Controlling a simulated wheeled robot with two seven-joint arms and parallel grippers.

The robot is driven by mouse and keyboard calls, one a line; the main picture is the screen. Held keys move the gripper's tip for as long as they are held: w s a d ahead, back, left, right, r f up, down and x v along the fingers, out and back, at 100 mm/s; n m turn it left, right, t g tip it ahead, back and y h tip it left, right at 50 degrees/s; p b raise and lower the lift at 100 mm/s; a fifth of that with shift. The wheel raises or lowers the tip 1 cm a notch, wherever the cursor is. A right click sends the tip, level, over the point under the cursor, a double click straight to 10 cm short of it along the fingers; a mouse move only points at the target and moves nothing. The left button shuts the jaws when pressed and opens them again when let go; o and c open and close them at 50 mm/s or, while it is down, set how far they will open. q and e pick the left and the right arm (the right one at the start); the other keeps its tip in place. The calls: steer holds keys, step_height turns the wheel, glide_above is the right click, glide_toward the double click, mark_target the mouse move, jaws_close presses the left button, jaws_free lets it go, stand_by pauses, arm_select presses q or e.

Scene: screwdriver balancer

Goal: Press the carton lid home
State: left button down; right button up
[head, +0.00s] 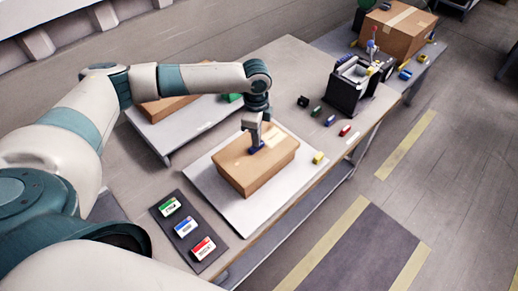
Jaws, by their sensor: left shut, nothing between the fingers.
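The brown carton (262,178) sits on a light grey board on the workbench, with its lid (236,160) on top. I cannot tell from this view whether the lid is fully seated. My left gripper (256,147) reaches down from above and its shut fingertips are at the top of the lid, near its middle. Contact is hard to judge. A small blue patch shows at the fingertips; I cannot tell whether it belongs to the gripper or the lid. My right gripper is not in view.
A dark strip with several labelled blocks (186,227) lies at the front left. A yellow block (319,158) sits right of the carton. Small coloured blocks and a dark open-topped box (352,88) stand further back. A larger carton (398,32) is at the far right.

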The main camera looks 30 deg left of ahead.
arm_select(q)
steer(key=shift+f, duration=0.1)
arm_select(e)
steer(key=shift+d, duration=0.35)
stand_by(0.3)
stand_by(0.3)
